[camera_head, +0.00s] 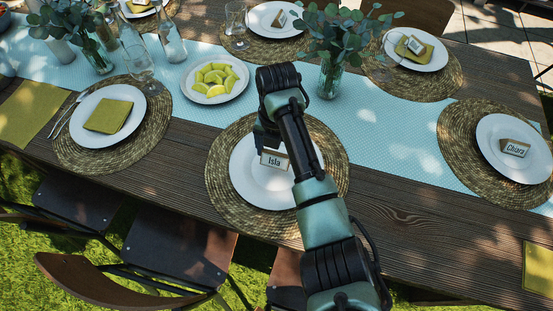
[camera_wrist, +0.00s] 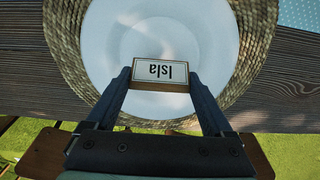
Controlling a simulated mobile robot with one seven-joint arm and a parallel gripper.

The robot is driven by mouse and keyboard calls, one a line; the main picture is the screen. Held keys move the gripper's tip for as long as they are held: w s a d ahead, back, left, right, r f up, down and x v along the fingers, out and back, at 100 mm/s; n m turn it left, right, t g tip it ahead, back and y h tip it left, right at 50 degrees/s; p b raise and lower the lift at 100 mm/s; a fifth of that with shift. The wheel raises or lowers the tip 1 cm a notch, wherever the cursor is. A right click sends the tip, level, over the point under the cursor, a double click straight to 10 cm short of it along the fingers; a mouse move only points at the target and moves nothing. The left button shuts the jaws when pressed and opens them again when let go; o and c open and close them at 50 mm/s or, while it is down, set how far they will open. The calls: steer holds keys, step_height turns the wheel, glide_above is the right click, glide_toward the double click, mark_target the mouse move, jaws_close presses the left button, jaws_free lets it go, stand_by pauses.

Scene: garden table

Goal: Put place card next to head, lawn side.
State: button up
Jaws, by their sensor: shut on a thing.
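The place card reading "Isla" (camera_head: 274,159) is at the middle of my arm's reach, over a white plate (camera_head: 252,190) on a round woven mat (camera_head: 222,203). In the wrist view the card (camera_wrist: 160,73) appears upside down between my two fingers, over the lower part of the plate (camera_wrist: 160,35). My gripper (camera_wrist: 160,78) is shut on the card's two ends. In the head view my gripper (camera_head: 268,145) is partly hidden by my arm. I cannot tell whether the card touches the plate. A card reading "Chiara" (camera_head: 515,148) stands on the plate at the right end of the table.
A left setting has a plate with a green napkin (camera_head: 108,116). Chairs (camera_head: 175,256) stand on the grass along the near edge. Bare wood (camera_head: 400,200) lies right of the mat.

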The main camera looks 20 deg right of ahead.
mark_target(277, 160)
steer(key=shift+f, duration=2.15)
steer(key=o, duration=1.1)
steer(key=shift+f+b, duration=0.1)
steer(key=shift+b, duration=0.2)
step_height(277, 160, up, 12)
steer(key=shift+r+p, duration=0.2)
steer(key=shift+p, duration=0.4)
steer(key=shift+w, duration=0.1)
